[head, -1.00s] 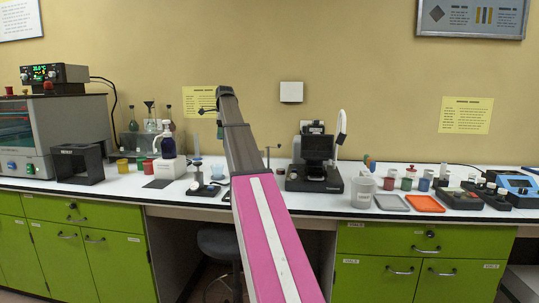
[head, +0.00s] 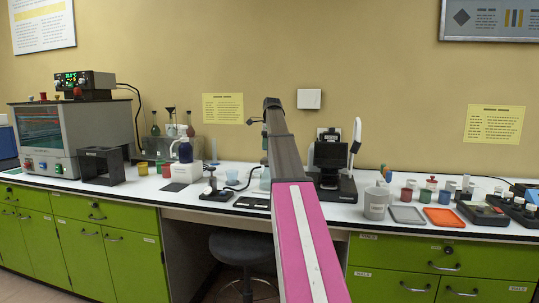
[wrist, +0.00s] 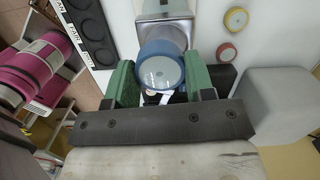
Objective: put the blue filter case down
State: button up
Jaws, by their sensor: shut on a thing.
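In the wrist view, the blue filter case (wrist: 160,72) is a round blue piece with a pale, see-through face. It sits between the two green fingers of my gripper (wrist: 160,80), which is shut on it. A grey, square-edged metal part (wrist: 165,32) lies just beyond the case; I cannot tell whether they touch. In the head view, my raised arm hides the gripper and the case.
A black strip with round wells and labels (wrist: 90,32) lies left of the case. A yellow round cup (wrist: 236,19), a red one (wrist: 226,53) and a grey block (wrist: 278,100) are at right. The head view shows a black instrument (head: 332,165) right of my arm.

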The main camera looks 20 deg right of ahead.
jog(key=shift+d+f, duration=0.35)
jog(key=shift+d, duration=0.15)
jog(key=shift+f, duration=1.95)
jog(key=o, duration=0.9)
jog(key=shift+f, duration=0.15)
notch_tip(320, 180, up, 12)
jog(key=d, duration=0.1)
jog(key=shift+s+d, duration=0.15)
jog(key=shift+s, duration=0.2)
